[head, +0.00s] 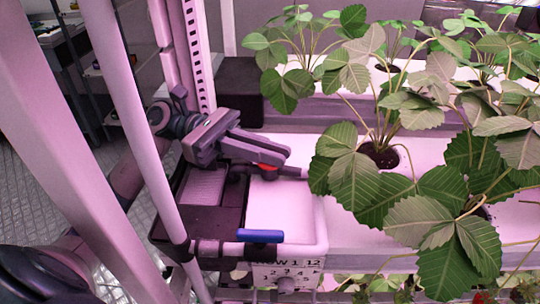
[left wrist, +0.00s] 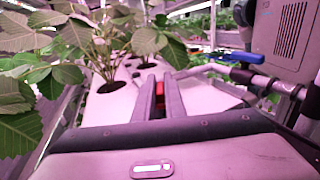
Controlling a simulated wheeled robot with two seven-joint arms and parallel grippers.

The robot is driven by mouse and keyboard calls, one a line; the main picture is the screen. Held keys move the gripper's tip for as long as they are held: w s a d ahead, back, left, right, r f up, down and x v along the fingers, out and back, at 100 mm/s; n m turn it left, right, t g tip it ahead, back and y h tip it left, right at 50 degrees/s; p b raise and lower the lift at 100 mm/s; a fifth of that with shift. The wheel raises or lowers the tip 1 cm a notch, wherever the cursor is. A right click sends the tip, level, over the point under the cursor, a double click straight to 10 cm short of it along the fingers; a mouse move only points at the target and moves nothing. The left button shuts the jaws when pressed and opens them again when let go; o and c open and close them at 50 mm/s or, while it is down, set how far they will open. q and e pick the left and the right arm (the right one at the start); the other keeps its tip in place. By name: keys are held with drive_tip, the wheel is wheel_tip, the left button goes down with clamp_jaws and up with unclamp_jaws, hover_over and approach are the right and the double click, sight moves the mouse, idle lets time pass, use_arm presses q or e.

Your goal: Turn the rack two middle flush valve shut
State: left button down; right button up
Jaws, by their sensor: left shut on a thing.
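My left gripper (head: 278,163) reaches in from the left over the end of the white growing trough (head: 275,210). It is shut on a small red valve handle (head: 268,167), which sits low between the fingers. In the left wrist view, the red handle (left wrist: 161,88) shows between the two dark fingers (left wrist: 160,100). The fingers hide most of this valve, so I cannot tell its angle. A second valve with a blue handle (head: 260,236) lies across the front end of the trough, nearer me. The blue handle also shows in the left wrist view (left wrist: 240,57). My right gripper is not in view.
Strawberry plants (head: 378,140) grow in the trough just right of the gripper, their leaves close to it. White rack posts (head: 125,110) stand at the left. A numbered tag (head: 287,274) hangs on the trough's front end. A black box (head: 238,88) is behind.

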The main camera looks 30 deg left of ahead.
use_arm(q)
drive_tip(key=c, duration=1.8)
unclamp_jaws()
drive_tip(key=shift+a, duration=0.1)
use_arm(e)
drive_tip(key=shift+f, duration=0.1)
use_arm(q)
drive_tip(key=shift+a+f, duration=0.1)
drive_tip(key=shift+a, duration=0.15)
drive_tip(key=shift+a+b, duration=0.35)
drive_tip(key=shift+a, duration=0.05)
drive_tip(key=a+b, duration=0.1)
drive_tip(key=a, duration=0.3)
drive_tip(key=shift+s+a+b, duration=0.1)
drive_tip(key=shift+a+b, duration=0.1)
drive_tip(key=shift+b, duration=0.1)
drive_tip(key=shift+s+a, duration=0.1)
drive_tip(key=shift+a, duration=0.7)
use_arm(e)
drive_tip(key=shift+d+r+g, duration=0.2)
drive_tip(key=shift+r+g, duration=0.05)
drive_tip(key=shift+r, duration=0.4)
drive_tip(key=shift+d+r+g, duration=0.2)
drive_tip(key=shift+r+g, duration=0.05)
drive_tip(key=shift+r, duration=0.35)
use_arm(q)
drive_tip(key=shift+o, duration=0.4)
